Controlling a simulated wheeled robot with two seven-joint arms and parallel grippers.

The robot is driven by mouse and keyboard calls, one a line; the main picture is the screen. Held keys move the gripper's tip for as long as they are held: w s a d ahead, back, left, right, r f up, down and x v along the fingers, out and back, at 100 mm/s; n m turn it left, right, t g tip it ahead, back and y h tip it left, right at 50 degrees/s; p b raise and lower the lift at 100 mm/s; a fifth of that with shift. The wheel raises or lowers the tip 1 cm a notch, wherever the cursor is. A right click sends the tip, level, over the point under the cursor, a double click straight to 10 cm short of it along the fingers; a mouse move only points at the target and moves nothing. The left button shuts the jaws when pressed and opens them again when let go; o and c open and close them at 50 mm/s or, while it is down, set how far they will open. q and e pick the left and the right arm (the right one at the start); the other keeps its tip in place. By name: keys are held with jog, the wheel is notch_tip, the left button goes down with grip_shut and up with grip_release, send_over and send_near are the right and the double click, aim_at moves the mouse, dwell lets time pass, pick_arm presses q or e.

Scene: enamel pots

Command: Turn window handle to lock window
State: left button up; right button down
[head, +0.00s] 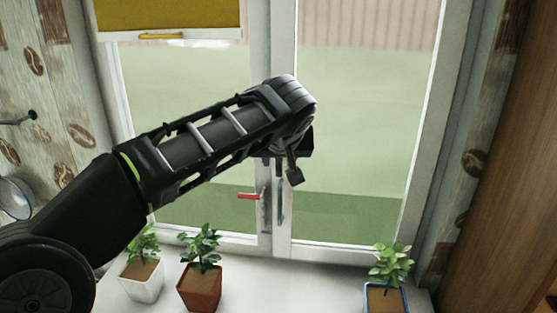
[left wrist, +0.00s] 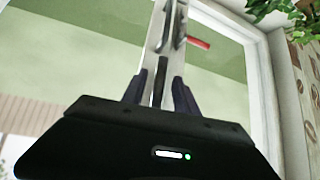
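The red window handle (head: 248,196) lies roughly level, pointing left from the middle frame of the window (head: 284,238). In the left wrist view the red handle (left wrist: 198,43) shows beyond the fingertips, up and to the right. My left gripper (head: 292,170) is in front of the middle frame, a little above and to the right of the handle, and is mostly hidden by its own wrist. In the left wrist view its two dark fingers (left wrist: 161,78) are apart, with a dark upright strip showing between them. No contact with the handle shows. My right gripper is not in view.
On the white sill (head: 235,285) stand a white pot (head: 142,279), a red-brown pot (head: 200,287) and a blue-rimmed pot (head: 385,298), all with plants. A yellow blind (head: 168,15) hangs at the upper left. The sill between the red-brown and blue-rimmed pots is clear.

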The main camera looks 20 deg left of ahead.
pick_arm(q)
jog(key=b+v, duration=0.1)
jog(key=v, duration=0.6)
jog(key=shift+s, duration=0.1)
